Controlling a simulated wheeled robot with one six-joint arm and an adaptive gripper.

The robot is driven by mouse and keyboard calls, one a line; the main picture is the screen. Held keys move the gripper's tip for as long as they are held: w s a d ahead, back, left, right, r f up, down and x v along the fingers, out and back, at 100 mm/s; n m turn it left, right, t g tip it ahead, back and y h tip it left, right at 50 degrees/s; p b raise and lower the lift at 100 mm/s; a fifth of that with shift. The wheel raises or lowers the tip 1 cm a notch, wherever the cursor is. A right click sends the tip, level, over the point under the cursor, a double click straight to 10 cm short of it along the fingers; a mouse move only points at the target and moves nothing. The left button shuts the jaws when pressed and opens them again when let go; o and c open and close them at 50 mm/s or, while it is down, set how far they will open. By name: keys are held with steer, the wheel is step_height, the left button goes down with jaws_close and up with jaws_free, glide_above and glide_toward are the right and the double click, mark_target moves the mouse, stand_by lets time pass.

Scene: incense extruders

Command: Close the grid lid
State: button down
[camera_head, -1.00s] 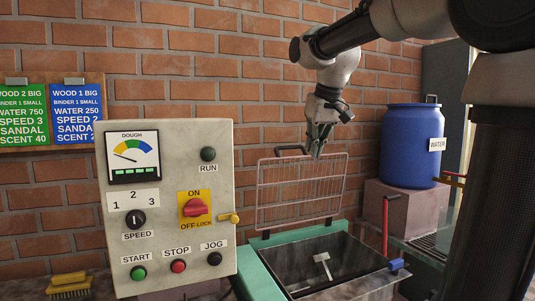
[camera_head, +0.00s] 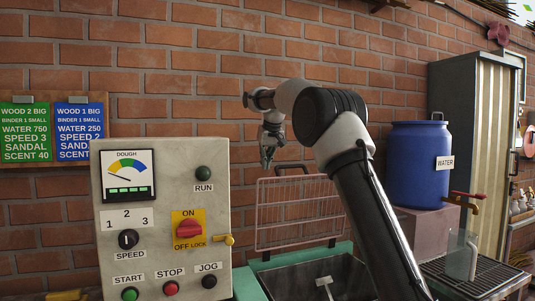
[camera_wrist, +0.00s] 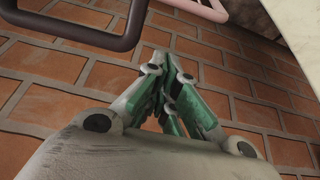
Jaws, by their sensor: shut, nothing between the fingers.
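The grid lid (camera_head: 292,214) is a pinkish wire grid standing upright, open, at the back edge of the green-rimmed mixing trough (camera_head: 252,285). A dark handle (camera_head: 293,168) sticks out at its top edge; a dark bar (camera_wrist: 75,25), likely this handle, also crosses the top left of the wrist view. My gripper (camera_head: 267,165) is shut and empty, at the lid's upper left, near the brick wall. In the wrist view its green-padded fingers (camera_wrist: 172,105) are together, pointing toward the bricks. Whether it touches the lid cannot be told. My arm hides the lid's right part.
A control panel (camera_head: 160,225) stands close at the left of the trough. A blue water barrel (camera_head: 418,165) with a tap stands on a block at the right. A clear container (camera_head: 461,255) stands on a grating. The brick wall is close behind the lid.

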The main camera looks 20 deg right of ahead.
steer(key=s+f, duration=0.2)
steer(key=f, duration=0.1)
steer(key=shift+s+f, duration=0.2)
steer(key=shift+f, duration=0.1)
steer(key=shift+s, duration=0.1)
stand_by(0.3)
